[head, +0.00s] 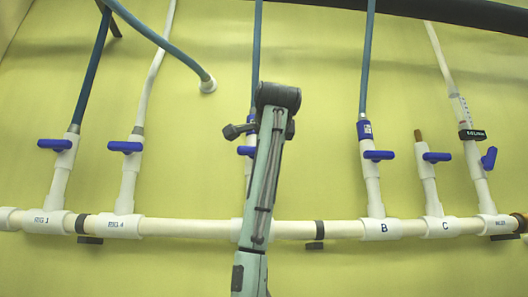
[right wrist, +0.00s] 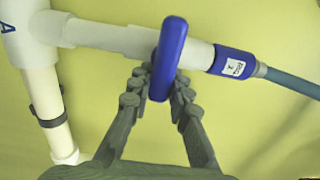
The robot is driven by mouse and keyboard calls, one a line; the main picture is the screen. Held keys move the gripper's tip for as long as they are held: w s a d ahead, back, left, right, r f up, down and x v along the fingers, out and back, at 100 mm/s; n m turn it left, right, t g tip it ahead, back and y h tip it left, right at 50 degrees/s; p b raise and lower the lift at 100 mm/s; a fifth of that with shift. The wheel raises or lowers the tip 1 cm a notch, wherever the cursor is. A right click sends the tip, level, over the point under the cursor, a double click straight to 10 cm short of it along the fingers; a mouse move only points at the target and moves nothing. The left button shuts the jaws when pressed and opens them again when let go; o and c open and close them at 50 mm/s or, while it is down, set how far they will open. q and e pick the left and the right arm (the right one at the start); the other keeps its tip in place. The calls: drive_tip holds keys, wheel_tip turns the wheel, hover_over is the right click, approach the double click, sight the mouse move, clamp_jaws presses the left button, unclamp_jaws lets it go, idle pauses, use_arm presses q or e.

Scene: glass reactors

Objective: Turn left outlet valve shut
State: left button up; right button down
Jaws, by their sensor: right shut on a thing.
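The valve marked A (right wrist: 105,37) has a blue handle (right wrist: 168,58) lying crosswise to its white pipe in the right wrist view. My right gripper (right wrist: 163,77) is shut on this blue handle, one finger on each side. In the head view the same handle (head: 245,151) peeks out left of my right arm, crosswise to the upright branch; that arm hides most of the valve and the fingers. A blue sleeve (right wrist: 233,63) joins the valve to a blue hose. My left gripper is not in view.
A horizontal white pipe (head: 185,226) runs along the yellow wall. Other branches with blue handles stand at left (head: 55,145) (head: 125,147) and right (head: 378,155) (head: 437,157) (head: 489,158). Hoses hang above.

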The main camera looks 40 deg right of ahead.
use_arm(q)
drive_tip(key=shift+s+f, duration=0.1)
use_arm(e)
drive_tip(key=shift+f, duration=0.2)
drive_tip(key=c, duration=1.4)
unclamp_jaws()
drive_tip(key=shift+s+r, duration=0.1)
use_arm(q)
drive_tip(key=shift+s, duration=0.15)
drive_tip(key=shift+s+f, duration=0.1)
use_arm(e)
drive_tip(key=v, duration=1.2)
